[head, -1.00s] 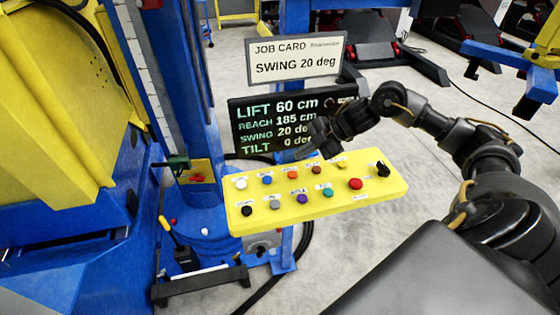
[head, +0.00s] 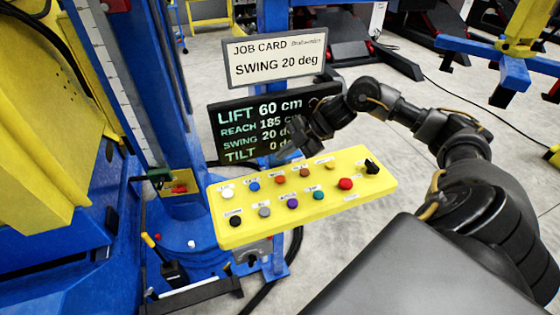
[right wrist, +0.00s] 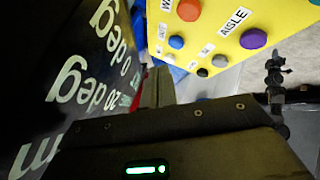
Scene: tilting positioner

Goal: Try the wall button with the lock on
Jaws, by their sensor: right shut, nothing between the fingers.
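The yellow button panel (head: 335,204) stands in front of me with two rows of coloured buttons and small labels. The orange button (head: 280,180) is in the back row; in the right wrist view this orange button (right wrist: 188,10) sits beside a label that begins "WA". The purple button (head: 293,203) has the label "AISLE" in the right wrist view. A red button (head: 345,184) and a black selector knob (head: 372,166) are at the panel's right end; the knob's label is unreadable. My right gripper (head: 287,153) is shut and empty, just behind the panel's back edge near the orange button. My left gripper is out of view.
A dark display (head: 225,130) behind the panel reads lift 60 cm, swing 20, tilt 0. A job card (head: 276,60) above it reads "SWING 20 deg". A blue column (head: 150,90) stands left.

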